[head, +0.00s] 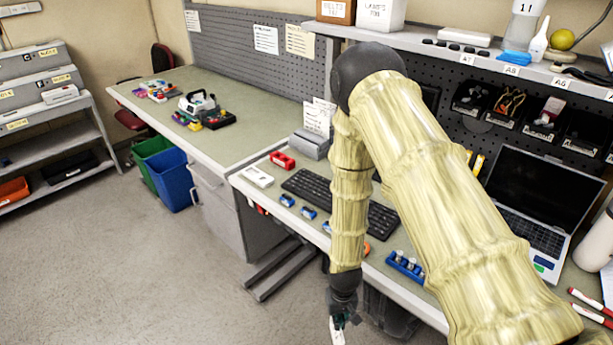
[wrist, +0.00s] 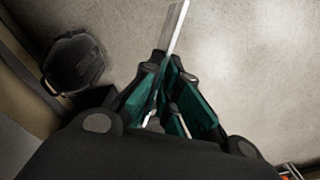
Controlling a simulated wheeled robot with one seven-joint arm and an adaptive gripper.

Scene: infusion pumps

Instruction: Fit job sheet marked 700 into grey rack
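My gripper (head: 340,322) hangs low in front of the desk edge, over the floor. In the wrist view, its green-padded fingers (wrist: 172,72) close on a thin white sheet (wrist: 177,25), seen nearly edge-on. The sheet's white end (head: 336,332) also shows at the bottom of the head view; no marking can be read on it. A grey rack (head: 311,147) stands on the desk left of my arm, behind the keyboard. White papers (head: 318,117) stand upright in it; their print is too small to read. The rack is well above and behind my gripper.
My arm crosses the desk and hides part of it. A keyboard (head: 321,190), red block (head: 282,160), white device (head: 257,177) and small blue items (head: 287,200) lie near the rack. A laptop (head: 540,200) stands right. A black bin (wrist: 72,62) is on the floor.

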